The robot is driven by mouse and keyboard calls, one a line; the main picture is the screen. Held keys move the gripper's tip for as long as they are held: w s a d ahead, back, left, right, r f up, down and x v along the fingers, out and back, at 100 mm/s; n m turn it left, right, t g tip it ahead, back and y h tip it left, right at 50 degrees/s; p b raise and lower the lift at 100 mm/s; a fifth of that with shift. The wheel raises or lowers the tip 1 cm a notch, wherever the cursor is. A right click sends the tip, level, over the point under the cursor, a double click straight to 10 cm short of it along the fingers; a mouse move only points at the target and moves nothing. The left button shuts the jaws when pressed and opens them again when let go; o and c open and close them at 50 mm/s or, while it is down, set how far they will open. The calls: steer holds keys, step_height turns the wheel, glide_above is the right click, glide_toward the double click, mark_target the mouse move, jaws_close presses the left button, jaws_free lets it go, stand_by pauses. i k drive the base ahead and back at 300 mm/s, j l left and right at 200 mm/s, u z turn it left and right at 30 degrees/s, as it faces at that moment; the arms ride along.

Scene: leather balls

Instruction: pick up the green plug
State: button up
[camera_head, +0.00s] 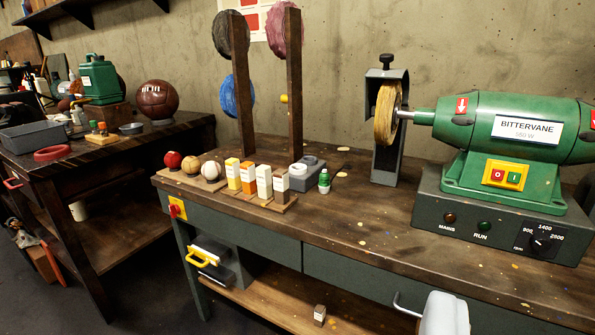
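I cannot surely tell which thing is the green plug. A tiny green-topped piece (94,125) stands on the left bench beside an orange-topped one, in front of a green can. My gripper's fingers do not show. A pale grey rounded part (445,316), which may be mine, is cut off by the lower edge.
The right bench (355,225) bears several balls, labelled blocks (248,178), two wooden posts (295,85) and a large green grinder (520,130). Its middle front is mostly clear. The left bench (120,160) holds the green can (99,80), a brown ball (157,100) and a grey tray (32,137).

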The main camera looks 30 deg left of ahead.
mark_target(324, 184)
steer(key=i+l+u, duration=0.3)
steer(key=i, duration=0.25)
steer(key=i+l+u, duration=0.25)
steer(key=i+l, duration=0.3)
